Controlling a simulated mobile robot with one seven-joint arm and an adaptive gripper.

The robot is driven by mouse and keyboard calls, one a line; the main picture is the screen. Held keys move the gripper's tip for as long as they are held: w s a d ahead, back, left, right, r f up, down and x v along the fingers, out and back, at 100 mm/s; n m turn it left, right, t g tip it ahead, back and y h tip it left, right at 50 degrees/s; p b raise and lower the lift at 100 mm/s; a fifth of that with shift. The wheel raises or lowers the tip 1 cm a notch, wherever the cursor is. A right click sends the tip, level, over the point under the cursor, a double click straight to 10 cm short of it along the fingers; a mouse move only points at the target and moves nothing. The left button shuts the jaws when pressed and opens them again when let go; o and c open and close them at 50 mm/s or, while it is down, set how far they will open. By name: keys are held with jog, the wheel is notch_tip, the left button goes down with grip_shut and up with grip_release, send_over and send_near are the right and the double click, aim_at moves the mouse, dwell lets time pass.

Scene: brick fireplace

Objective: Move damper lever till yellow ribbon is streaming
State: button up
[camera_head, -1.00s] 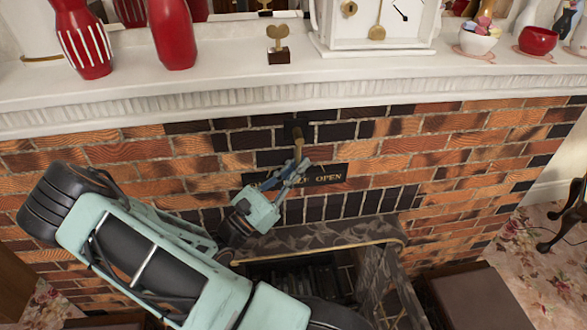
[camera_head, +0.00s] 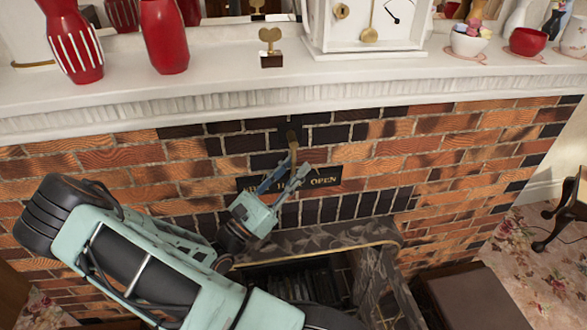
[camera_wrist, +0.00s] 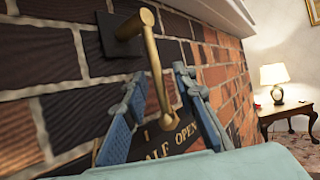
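The damper lever (camera_head: 293,150) is a brass bar hanging from a dark square plate on the brick, under the mantel. In the wrist view the lever (camera_wrist: 157,75) bends down from its pivot to a rounded lower end. A dark plaque (camera_head: 325,181) with gold lettering, "HALF" and "OPEN" legible, is behind it; its left part is partly covered. My gripper (camera_head: 284,176) is open, its blue-grey fingers on either side of the lever's lower part. In the wrist view my gripper (camera_wrist: 163,108) shows gaps on both sides of the lever. I see no yellow ribbon.
The white mantel (camera_head: 210,88) juts out above, with red vases (camera_head: 165,38), a small brass ornament (camera_head: 270,48) and a white clock (camera_head: 365,28). The fireplace opening (camera_head: 300,280) lies below my gripper. A side table with a lamp (camera_wrist: 275,78) is at the right.

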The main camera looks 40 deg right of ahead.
jog(key=v, duration=1.2)
